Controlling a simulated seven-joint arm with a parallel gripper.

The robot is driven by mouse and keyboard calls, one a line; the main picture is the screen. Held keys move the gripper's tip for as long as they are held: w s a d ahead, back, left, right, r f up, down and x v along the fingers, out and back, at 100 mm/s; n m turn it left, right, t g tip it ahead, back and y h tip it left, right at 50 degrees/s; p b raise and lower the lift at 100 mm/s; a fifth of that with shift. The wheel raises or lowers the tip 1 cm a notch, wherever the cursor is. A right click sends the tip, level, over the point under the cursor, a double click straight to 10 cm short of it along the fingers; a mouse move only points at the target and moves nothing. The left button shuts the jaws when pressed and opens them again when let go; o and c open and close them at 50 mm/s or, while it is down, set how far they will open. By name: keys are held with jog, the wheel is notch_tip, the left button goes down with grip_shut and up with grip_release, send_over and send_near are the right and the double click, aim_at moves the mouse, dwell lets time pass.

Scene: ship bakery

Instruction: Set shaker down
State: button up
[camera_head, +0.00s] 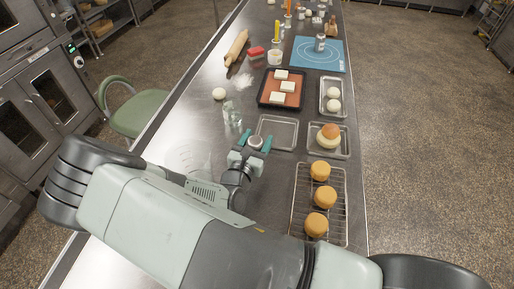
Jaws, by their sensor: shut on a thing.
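My gripper (255,141) is shut on a small round thing with a pale top and darker rim, which looks like the shaker (256,143). One teal finger is on each side of it. The gripper is beside the left edge of a small empty metal tray (288,133). The shaker's lower part is hidden by the gripper, so I cannot tell whether it touches the table. Another small grey, shaker-like container (320,43) stands on the blue mat (305,58) farther back.
A clear glass jar (233,117) stands close behind-left of my gripper. A cooling rack (334,217) with round cakes is at the right, with a tray holding a bun (329,136) behind it. A brown tray (266,98) holds white squares. The steel table's left side near the gripper is mostly clear.

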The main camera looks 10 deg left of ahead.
jog(key=shift+f, duration=1.5)
jog(key=shift+f, duration=0.1)
jog(key=o, duration=1.1)
jog(key=shift+o, duration=0.2)
